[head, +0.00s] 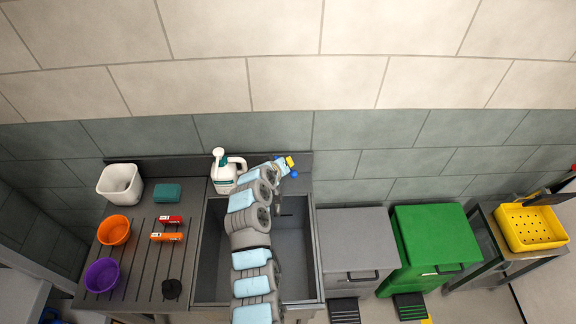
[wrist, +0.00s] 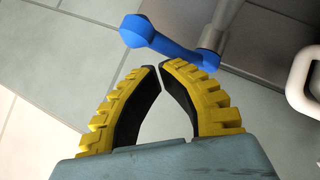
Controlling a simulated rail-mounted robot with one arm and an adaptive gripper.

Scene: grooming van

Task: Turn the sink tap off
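The sink tap shows in the wrist view as a blue lever (wrist: 165,40) joined to a grey metal tap body (wrist: 220,25). The lever lies just beyond my fingertips, close to them; I cannot tell if they touch. My gripper (wrist: 160,66) has yellow-backed, black-lined fingers with their tips nearly together and nothing between them. In the head view my gripper (head: 291,161) is at the back of the sink (head: 296,240), near the wall, with a blue part of the tap (head: 294,174) beside it. My arm hides much of the tap and basin. No water stream is visible.
A white jug (head: 223,172) stands left of my gripper, behind the basin. The drainboard (head: 140,250) at left holds an orange bowl (head: 114,230), a purple bowl (head: 102,275) and small boxes. A grey bin (head: 350,232) and a green bin (head: 432,235) stand right of the sink.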

